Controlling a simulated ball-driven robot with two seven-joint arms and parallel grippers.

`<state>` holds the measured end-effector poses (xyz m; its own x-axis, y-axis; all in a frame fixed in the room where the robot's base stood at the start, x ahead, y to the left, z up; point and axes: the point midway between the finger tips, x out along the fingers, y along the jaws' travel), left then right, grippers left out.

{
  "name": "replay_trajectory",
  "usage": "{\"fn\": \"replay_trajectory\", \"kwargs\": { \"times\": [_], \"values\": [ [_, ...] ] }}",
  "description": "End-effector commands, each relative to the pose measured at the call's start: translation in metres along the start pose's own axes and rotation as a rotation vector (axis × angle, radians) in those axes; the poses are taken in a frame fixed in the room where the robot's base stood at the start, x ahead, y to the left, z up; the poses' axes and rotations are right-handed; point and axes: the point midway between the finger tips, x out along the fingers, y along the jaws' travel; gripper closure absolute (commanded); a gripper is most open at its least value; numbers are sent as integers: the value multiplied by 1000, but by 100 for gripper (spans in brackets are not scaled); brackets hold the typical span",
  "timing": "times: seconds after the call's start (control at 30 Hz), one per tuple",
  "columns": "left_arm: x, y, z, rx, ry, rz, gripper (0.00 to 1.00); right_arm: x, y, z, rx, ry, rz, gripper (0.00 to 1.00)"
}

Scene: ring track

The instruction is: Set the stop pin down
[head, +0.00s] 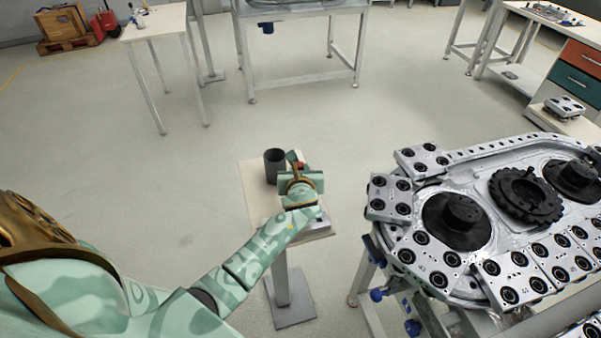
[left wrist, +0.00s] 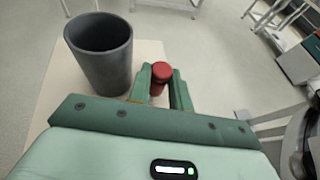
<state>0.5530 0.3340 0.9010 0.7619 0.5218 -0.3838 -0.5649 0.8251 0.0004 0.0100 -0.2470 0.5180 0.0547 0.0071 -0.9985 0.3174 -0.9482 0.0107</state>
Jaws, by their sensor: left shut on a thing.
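The stop pin has a red head (left wrist: 161,72) that sits between the fingers of my left gripper (left wrist: 162,90) in the left wrist view. The gripper is shut on it. In the head view a bit of the red pin (head: 299,165) shows at my left gripper (head: 297,172), above a small pedestal table (head: 255,200). The pin's lower end is hidden, so I cannot tell whether it touches the tabletop. My right gripper is not in view.
A dark grey cup (head: 274,165) stands on the small table just left of my gripper; it is large in the left wrist view (left wrist: 100,55). The ring track (head: 470,145) with metal carriages (head: 421,160) is at the right. Open floor lies behind and left.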

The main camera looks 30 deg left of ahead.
Motion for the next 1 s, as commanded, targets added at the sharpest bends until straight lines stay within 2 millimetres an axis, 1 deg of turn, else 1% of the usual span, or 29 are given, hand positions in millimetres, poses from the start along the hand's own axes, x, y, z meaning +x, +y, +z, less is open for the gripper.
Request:
{"fn": "replay_trajectory", "kwargs": {
  "times": [0.13, 0.27, 0.3, 0.37, 0.4, 0.67, 0.73, 0.87, 1.0],
  "values": [
    [-1, 0, 2, -1, 0, 0, 100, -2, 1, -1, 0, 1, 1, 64],
    [0, 0, -1, 0, 1, 0, 100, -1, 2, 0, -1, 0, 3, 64],
    [0, 0, -2, 0, 1, 0, 77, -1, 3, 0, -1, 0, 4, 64],
    [0, 0, -1, 0, 1, 0, 60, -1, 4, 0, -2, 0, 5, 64],
    [0, 0, -1, 0, 1, 0, 58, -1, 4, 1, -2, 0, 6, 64],
    [0, 0, 0, -1, 0, 0, 58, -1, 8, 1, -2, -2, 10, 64],
    [-4, 0, 3, -1, 1, 0, 58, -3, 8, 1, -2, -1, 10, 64],
    [-26, 0, 4, -1, 1, -1, 58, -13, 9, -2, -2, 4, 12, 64],
    [-60, 0, 5, -1, 1, -1, 58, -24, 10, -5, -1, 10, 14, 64]
  ]
}}
